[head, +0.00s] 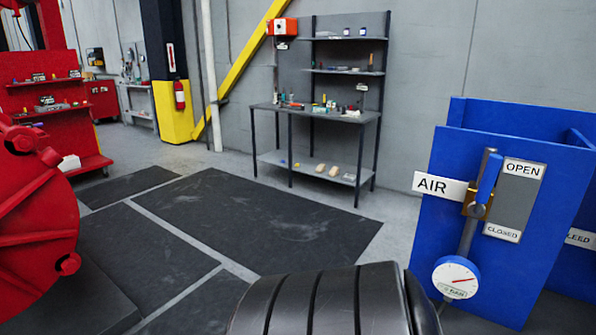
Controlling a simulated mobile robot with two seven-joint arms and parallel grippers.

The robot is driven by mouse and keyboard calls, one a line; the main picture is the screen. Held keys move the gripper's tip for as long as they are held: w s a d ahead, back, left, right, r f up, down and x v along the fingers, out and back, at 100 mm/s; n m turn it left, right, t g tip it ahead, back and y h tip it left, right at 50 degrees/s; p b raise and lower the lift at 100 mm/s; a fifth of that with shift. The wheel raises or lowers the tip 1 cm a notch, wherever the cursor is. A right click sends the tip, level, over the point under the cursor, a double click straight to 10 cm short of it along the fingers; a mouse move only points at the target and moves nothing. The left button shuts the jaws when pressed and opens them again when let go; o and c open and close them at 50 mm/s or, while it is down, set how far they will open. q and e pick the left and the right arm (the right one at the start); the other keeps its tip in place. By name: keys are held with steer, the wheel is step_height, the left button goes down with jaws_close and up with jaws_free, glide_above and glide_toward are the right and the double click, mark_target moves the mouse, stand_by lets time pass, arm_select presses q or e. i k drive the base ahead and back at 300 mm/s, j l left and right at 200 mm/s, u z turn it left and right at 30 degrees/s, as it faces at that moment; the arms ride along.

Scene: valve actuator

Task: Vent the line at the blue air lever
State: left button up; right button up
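The blue air lever (489,178) is on the right of the head view, on a brass valve body (477,204) in a grey pipe. It points up and slightly right from the valve, roughly along the pipe, beside the OPEN label (523,169). The CLOSED label (502,232) is lower on the same grey plate. A white AIR sign (438,188) is to the left of the valve. A round gauge (456,278) with a red needle sits below; its scale is too small to read. Neither gripper is in view.
The valve stands before a blue panel (445,240). A partly cut-off sign ending in LEED (581,238) is at the right edge. A large red round casing (35,215) is at left. A workbench (315,113) stands at the back. Floor between is clear. My black arm part fills the bottom middle.

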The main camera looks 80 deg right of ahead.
mark_target(476, 210)
steer(key=z, duration=3.7)
